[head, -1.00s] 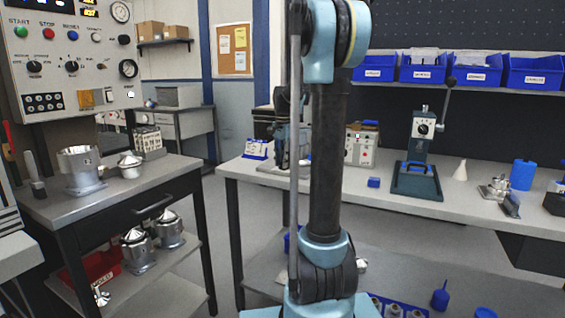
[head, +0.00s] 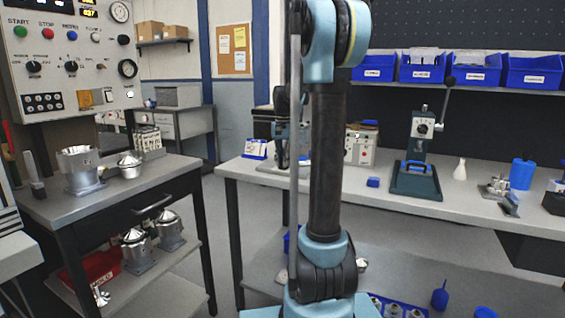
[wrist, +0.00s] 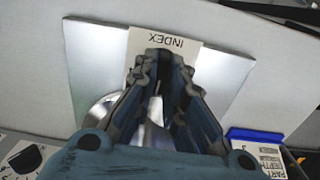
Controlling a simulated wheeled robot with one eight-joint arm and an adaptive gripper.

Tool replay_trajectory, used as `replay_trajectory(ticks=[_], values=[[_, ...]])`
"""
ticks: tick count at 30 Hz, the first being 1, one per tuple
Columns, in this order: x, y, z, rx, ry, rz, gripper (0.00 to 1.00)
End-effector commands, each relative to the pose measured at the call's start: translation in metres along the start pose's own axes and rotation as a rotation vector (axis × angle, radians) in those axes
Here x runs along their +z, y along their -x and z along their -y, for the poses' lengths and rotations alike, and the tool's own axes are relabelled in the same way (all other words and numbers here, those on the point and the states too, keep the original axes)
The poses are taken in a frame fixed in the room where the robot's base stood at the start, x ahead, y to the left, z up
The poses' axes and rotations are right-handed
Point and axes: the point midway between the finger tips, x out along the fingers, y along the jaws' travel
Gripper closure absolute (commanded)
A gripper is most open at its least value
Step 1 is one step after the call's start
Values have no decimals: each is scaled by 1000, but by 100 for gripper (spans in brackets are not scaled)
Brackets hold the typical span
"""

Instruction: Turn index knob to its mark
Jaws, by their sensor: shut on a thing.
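In the wrist view, an upside-down "INDEX" label (wrist: 165,45) sits on a bright metal plate (wrist: 95,60). My gripper (wrist: 160,75) reaches over the plate below the label, its two ribbed fingers drawn together. It is shut on the index knob, which the fingers almost wholly hide. The knob's pointer and mark cannot be made out. A round shiny metal part (wrist: 103,110) shows beside the left finger. In the head view, my arm stands in the middle and hides most of the gripper and the knob.
In the wrist view, a blue-edged card (wrist: 255,140) lies right of my gripper and a dial panel (wrist: 25,158) lies lower left. A cart (head: 130,190) holds metal housings at left.

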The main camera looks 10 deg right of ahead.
Motion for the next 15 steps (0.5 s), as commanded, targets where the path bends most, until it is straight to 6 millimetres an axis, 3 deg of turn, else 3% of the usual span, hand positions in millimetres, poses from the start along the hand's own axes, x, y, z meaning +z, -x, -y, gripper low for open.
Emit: replay_trajectory(ticks=[15], values=[[-2,1,4,-7,345,-4,100]])
